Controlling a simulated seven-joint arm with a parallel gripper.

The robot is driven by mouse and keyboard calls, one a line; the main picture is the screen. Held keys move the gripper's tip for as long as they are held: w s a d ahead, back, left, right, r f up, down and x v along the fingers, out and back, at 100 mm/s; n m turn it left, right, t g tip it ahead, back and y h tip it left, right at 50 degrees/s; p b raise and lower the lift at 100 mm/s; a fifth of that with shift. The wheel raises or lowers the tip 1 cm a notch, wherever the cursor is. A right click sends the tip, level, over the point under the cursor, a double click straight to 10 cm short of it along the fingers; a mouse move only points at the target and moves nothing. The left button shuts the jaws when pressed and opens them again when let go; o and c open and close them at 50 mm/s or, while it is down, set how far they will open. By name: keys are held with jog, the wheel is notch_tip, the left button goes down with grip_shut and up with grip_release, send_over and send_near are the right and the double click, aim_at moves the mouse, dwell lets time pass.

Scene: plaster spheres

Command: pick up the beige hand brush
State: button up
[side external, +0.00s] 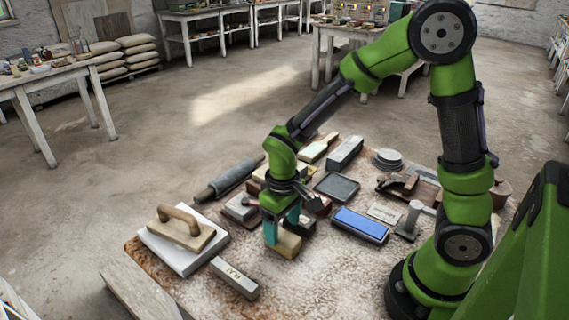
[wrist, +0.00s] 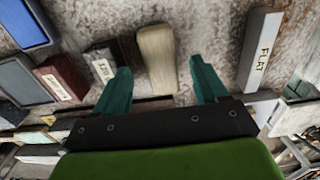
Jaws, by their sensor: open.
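The beige hand brush (side external: 287,245) lies on the stained work surface (side external: 330,285), a small rounded block in the side view. In the wrist view the brush (wrist: 156,58) shows as a smooth beige top between and beyond the two teal fingers. My gripper (side external: 281,227) points down over the brush, one finger on either side of it in the picture. In the wrist view my gripper (wrist: 161,72) is open, with a gap between each finger and the brush. The fingers hide part of the brush in the side view; whether they touch it cannot be told.
A grey bar marked FLAT (side external: 234,278) lies at the front. A wooden-handled float (side external: 188,228) sits on a pale slab at left. A blue block (side external: 361,224) lies to the right. Dark and reddish blocks (wrist: 62,78) crowd the left in the wrist view. The front right surface is clear.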

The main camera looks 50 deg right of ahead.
aim_at(281, 234)
jog(key=f, duration=0.4)
jog(key=shift+w+f, duration=0.2)
jog(key=shift+f, duration=0.15)
jog(key=c, duration=1.1)
notch_tip(281, 234, up, 10)
jog(key=shift+r, duration=0.1)
jog(key=o, duration=0.6)
jog(key=shift+c, duration=0.2)
jog(key=c, duration=0.4)
